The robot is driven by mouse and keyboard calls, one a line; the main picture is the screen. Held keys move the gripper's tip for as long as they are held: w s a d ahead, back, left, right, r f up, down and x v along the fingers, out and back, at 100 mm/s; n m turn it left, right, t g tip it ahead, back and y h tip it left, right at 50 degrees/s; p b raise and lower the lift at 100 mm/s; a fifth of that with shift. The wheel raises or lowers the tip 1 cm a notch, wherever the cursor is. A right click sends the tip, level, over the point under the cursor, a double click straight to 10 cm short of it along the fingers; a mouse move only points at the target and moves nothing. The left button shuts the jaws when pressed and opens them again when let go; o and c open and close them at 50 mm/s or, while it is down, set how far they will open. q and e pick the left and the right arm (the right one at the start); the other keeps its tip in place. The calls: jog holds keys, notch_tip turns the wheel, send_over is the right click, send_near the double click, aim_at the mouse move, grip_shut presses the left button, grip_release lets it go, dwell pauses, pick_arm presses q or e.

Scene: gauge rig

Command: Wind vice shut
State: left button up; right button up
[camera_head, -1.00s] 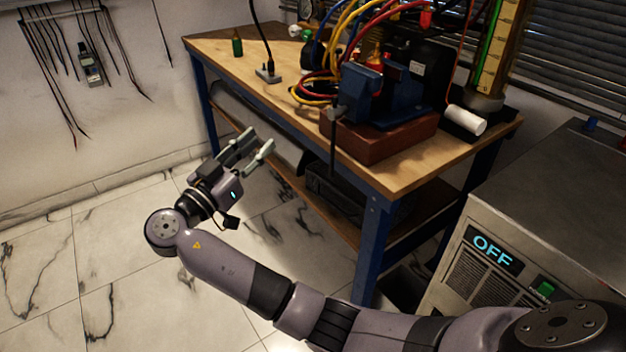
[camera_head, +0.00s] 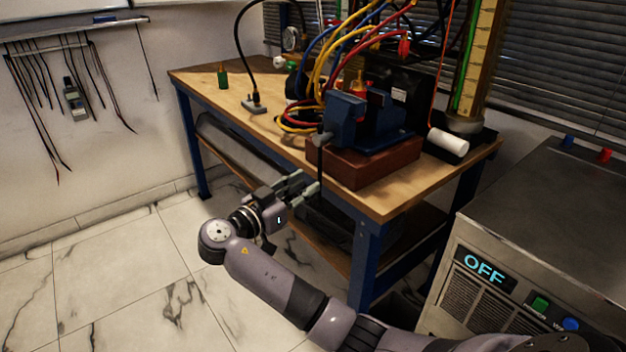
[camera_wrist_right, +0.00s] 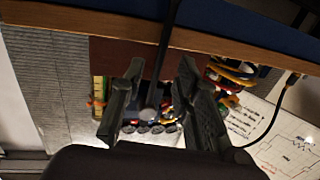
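The blue vice (camera_head: 385,122) sits on a red-brown block (camera_head: 375,165) at the near edge of the bench. Its two jaws look apart. A thin dark handle bar (camera_head: 320,158) hangs down from its screw end, in front of the bench edge. My right gripper (camera_head: 307,180) is open beside the lower part of this bar. In the right wrist view, the bar (camera_wrist_right: 167,45) runs down between the two spread fingers and ends in a round grey knob (camera_wrist_right: 148,113). I cannot tell whether a finger touches it. My left gripper is not in view.
The wooden bench (camera_head: 235,107) has blue legs and a lower shelf. Coloured hoses (camera_head: 325,75) and a white roll (camera_head: 448,142) lie near the vice. A metal machine reading OFF (camera_head: 484,267) stands at right. The floor at left is clear.

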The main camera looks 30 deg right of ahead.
jog(key=shift+x, duration=1.85)
jog(key=shift+c, duration=0.4)
grip_shut()
